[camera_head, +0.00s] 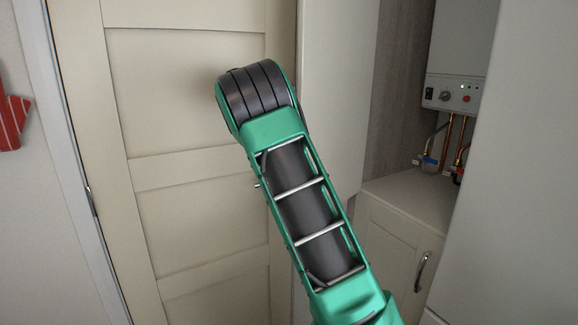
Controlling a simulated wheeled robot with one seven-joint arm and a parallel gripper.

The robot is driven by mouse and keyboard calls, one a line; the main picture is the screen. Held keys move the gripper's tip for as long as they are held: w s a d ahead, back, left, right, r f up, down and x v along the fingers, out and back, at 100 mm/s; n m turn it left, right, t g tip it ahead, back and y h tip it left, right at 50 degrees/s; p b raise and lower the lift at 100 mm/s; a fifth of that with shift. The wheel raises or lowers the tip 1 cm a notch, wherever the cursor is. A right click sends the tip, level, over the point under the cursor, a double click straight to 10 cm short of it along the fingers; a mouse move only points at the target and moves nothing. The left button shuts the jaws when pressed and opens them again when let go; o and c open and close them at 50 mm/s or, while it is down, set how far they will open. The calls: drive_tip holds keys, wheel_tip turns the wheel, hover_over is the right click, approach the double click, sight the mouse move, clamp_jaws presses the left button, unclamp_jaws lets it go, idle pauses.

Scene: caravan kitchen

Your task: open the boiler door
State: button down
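A large cream panelled door (190,130) fills the left and looks shut. My green and black arm rises across the middle, in front of the cream door. My gripper is not visible.
A low cream cupboard (385,240) with a dark curved handle (421,271) stands below the boiler. A pale upright panel (342,90) stands between the cream door and the alcove. A red object (12,115) is on the left wall.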

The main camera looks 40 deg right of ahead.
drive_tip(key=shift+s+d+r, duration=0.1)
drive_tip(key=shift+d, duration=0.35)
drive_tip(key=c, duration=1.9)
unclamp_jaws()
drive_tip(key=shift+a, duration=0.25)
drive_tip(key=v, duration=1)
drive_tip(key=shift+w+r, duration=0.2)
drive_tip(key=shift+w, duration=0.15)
